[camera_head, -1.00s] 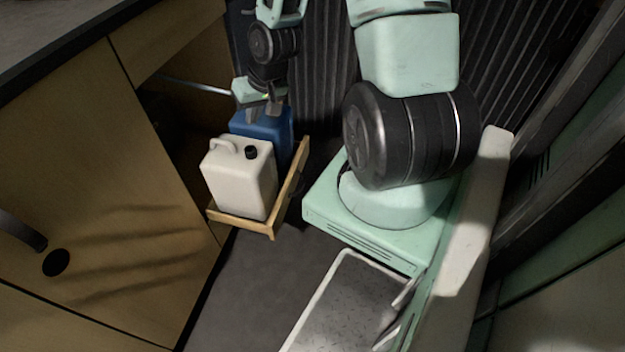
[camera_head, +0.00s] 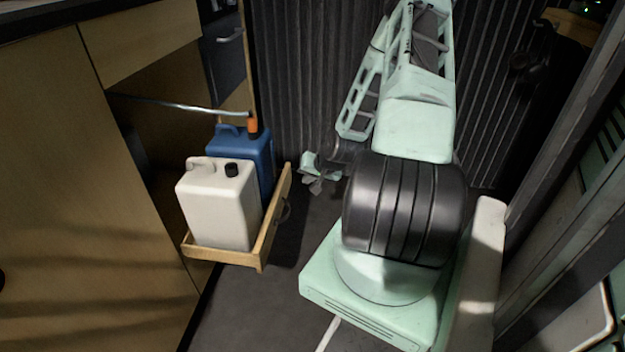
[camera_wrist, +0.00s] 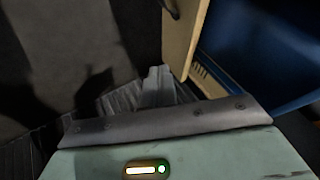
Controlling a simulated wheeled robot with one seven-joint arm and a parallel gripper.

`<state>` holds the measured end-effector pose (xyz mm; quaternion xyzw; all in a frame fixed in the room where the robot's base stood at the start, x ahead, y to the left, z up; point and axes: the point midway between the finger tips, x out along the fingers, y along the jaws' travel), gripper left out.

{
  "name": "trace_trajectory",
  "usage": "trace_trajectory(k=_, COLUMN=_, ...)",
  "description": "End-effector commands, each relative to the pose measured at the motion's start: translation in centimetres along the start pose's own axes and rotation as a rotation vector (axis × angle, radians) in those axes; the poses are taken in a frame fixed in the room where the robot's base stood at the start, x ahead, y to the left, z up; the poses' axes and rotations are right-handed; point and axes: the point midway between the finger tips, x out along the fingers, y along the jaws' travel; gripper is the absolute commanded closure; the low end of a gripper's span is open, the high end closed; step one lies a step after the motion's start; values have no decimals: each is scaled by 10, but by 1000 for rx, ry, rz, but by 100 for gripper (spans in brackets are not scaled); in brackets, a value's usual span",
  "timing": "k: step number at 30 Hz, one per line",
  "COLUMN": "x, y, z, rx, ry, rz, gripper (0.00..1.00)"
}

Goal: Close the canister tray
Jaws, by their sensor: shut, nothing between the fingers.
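The canister tray (camera_head: 262,246) is a shallow wooden pull-out standing out from the cabinet on the left. A white canister (camera_head: 220,207) with a black cap stands at its near end. A blue canister (camera_head: 257,150) with an orange spout stands behind it. The tray's front panel carries a dark round handle (camera_head: 284,209). My gripper (camera_head: 318,184) is low, to the right of the front panel and apart from it in the head view. In the wrist view my gripper (camera_wrist: 160,88) is shut and empty, with the wooden panel (camera_wrist: 181,38) and blue canister (camera_wrist: 262,55) beyond it.
The wooden cabinet (camera_head: 95,180) borders the tray on the left, with a dark opening behind the canisters. A grey ribbed wall (camera_head: 300,80) stands behind. Dark floor (camera_head: 255,300) is free between the tray and my base.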

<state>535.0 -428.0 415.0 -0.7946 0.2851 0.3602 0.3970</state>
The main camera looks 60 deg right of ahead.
Motion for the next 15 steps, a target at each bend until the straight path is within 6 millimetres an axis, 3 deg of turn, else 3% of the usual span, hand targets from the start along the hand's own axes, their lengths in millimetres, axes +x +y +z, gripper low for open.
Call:
trace_trajectory(k=1, x=16, y=2, z=2, rx=0, ry=0, rz=-1, gripper=100)
trace_trajectory(k=6, x=48, y=2, z=2, rx=0, ry=0, rz=0, gripper=100)
trace_trajectory(k=9, x=53, y=-16, z=1, rx=-5, ry=0, rz=-2, gripper=100)
trace_trajectory(k=15, x=60, y=-32, z=0, rx=-2, ry=1, rz=0, gripper=100)
